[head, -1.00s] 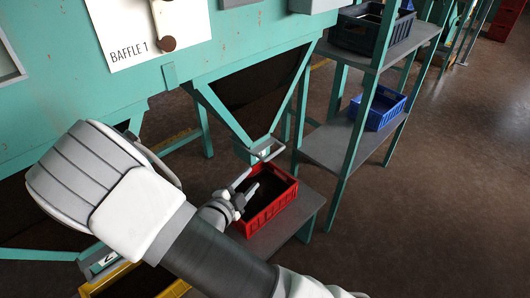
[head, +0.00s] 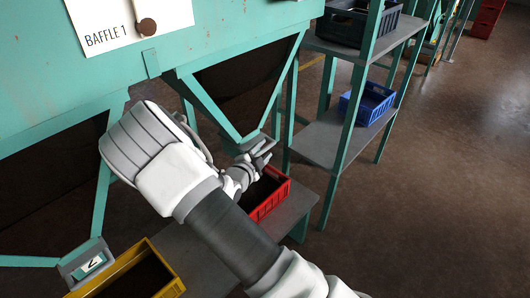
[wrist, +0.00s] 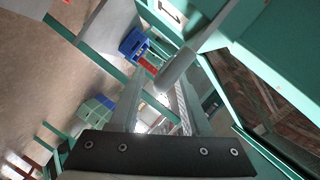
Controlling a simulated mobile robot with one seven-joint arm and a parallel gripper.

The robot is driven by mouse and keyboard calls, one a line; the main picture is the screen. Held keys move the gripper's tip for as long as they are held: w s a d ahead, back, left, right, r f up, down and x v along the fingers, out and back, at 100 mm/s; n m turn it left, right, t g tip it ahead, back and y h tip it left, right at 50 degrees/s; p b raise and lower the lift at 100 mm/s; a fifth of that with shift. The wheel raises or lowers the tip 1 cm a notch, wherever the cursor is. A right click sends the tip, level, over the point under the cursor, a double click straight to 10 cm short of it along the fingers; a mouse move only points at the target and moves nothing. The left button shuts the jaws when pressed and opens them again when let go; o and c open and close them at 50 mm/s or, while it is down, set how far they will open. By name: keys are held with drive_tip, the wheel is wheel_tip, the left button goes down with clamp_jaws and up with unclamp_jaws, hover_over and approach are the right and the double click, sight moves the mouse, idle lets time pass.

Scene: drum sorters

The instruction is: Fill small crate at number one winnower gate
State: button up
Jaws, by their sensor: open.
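A red crate (head: 283,198) stands on a grey stand under the spout of the near winnower gate; its inside is dark, and I cannot tell what it holds. The gate (head: 240,141) is at the bottom of the teal chute, with a grey bar handle. My gripper (head: 262,154) is open beside this handle, above the red crate, and my arm hides part of both. In the wrist view, the grey handle bar (wrist: 180,66) lies at the ends of my open fingers (wrist: 160,98); I cannot tell if they touch. A plate marked 1 (wrist: 168,12) is just above.
A yellow crate (head: 112,275) stands at lower left under the gate plate marked 2 (head: 92,264). The floor at right is clear.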

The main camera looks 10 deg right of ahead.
drive_tip(key=shift+w+d+f, duration=0.1)
drive_tip(key=shift+w+d, duration=0.3)
drive_tip(key=shift+w, duration=0.2)
clamp_jaws()
idle(1.1)
